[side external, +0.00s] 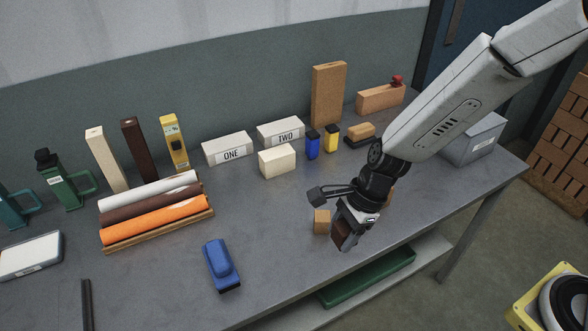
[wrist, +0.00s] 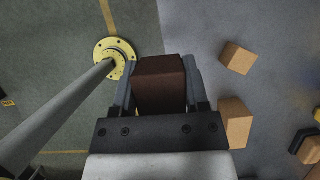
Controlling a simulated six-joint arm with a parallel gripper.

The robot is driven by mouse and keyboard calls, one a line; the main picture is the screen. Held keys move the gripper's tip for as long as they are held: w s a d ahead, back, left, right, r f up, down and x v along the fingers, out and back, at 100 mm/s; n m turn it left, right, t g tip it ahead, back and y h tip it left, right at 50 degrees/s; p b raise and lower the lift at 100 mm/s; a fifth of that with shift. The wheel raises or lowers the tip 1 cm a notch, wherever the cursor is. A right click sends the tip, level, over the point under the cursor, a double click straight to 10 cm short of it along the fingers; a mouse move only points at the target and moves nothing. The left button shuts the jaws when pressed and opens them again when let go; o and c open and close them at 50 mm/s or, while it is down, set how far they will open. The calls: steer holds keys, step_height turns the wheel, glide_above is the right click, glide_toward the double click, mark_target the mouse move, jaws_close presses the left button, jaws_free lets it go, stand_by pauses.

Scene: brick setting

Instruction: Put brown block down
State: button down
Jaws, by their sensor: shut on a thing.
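My gripper (side external: 347,226) hangs over the front right part of the grey table (side external: 290,240), close to its front edge. It is shut on the brown block (side external: 340,238). In the wrist view the dark brown block (wrist: 160,82) sits between the two fingers, with floor showing to its left and table to its right. From these views I cannot tell for sure whether the block touches the table.
A tan block (side external: 321,221) stands just left of my gripper; the wrist view shows it and another tan block (wrist: 235,122) to the right. A blue tool (side external: 221,264) lies further left. White blocks marked ONE (side external: 228,149) and TWO (side external: 281,133) stand behind.

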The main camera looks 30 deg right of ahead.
steer(key=shift+n, duration=0.4)
steer(key=w+a+f, duration=0.3)
steer(key=w+f, duration=0.1)
steer(key=w, duration=0.4)
glide_above(283, 245)
steer(key=s+d, duration=0.1)
steer(key=d, duration=0.1)
step_height(283, 245, down, 5)
steer(key=shift+a+r, duration=0.1)
steer(key=shift+r, duration=0.1)
steer(key=shift+w+a+f, duration=0.15)
steer(key=shift+w+f, duration=0.15)
steer(key=shift+f, duration=0.05)
steer(key=shift+w+a+f, duration=0.1)
steer(key=shift+w+f, duration=0.2)
steer(key=shift+f, duration=1.55)
steer(key=shift+f, duration=0.15)
